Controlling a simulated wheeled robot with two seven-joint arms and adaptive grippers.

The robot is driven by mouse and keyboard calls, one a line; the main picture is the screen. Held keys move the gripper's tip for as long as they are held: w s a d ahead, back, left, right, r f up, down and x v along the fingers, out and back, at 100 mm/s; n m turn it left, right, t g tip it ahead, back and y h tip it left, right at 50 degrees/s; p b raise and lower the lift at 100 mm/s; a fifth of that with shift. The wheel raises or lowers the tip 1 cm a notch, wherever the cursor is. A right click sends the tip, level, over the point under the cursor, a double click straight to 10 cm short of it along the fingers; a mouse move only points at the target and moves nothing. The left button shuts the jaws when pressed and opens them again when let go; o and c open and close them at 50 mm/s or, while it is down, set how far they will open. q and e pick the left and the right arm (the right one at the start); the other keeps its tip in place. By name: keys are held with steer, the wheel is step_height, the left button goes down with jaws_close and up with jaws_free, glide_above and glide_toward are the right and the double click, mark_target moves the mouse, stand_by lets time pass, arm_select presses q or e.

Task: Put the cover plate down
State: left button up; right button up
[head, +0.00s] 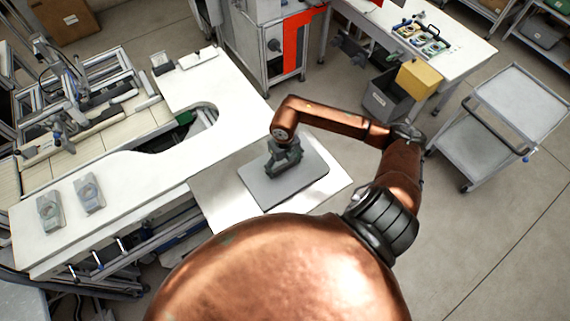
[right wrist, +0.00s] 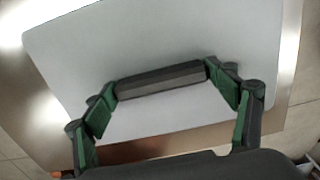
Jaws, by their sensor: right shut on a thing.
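The cover plate (head: 302,178) is a flat grey sheet with rounded corners and a dark bar handle (right wrist: 160,78) on top. It lies flat over the small pale metal table (head: 222,203). I cannot tell whether it touches that surface. My right gripper (head: 284,166) is above the plate, its green-sided fingers shut on the handle. In the right wrist view the plate (right wrist: 170,30) fills much of the picture, and the fingers sit at both ends of the handle. My left gripper is not in view.
A white workbench (head: 130,195) with a curved cutout stands at left, with two grey fixtures (head: 50,210) (head: 88,193) on it. A grey cart (head: 515,105) stands at right. A second table (head: 465,50) with small parts is at the back right.

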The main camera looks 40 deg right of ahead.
mark_target(284, 165)
steer(key=shift+f, duration=0.2)
steer(key=o, duration=1.5)
steer(key=shift+r, duration=0.1)
steer(key=shift+o, duration=0.2)
steer(key=shift+r, duration=0.3)
step_height(284, 165, up, 12)
steer(key=b, duration=0.2)
steer(key=shift+f, duration=0.15)
